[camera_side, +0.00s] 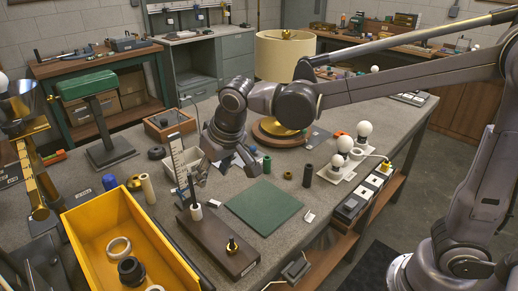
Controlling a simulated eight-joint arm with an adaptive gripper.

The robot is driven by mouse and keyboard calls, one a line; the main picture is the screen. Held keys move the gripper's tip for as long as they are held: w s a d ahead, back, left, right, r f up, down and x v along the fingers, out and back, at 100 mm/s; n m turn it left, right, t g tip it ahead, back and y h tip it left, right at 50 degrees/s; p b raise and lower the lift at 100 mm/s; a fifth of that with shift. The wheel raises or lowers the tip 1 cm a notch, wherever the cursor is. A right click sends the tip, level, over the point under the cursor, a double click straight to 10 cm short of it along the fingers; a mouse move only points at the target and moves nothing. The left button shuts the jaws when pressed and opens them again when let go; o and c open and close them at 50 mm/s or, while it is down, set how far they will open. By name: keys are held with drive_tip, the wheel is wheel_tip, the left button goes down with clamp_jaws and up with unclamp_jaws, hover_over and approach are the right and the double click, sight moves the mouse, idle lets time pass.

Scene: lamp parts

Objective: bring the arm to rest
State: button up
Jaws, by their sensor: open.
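My gripper (229,170) hangs over the middle of the workbench, fingers pointing down, spread apart and empty. It is above and behind the green mat (264,206). My arm reaches in from the right. A lamp with a cream shade (284,56) stands behind the gripper, its round wooden base (265,135) on the bench. My arm hides part of the lamp between shade and base. A brown wooden block (215,246) in front bears a brass fitting (232,245) and an upright dark rod with a white piece (196,211).
A yellow bin (190,280) with several rings is at the front left. White bulbs (345,144) stand on holders at the right. A green-shaded desk lamp (86,82) is at the back left. Small cylinders (307,175) stand near the mat. The mat is bare.

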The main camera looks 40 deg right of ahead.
drive_tip(key=s+d+f+t, duration=0.2)
drive_tip(key=s+d, duration=1.3)
drive_tip(key=d, duration=0.1)
drive_tip(key=shift+s+d+f, duration=0.2)
drive_tip(key=shift+s+f, duration=0.05)
drive_tip(key=shift+s, duration=0.15)
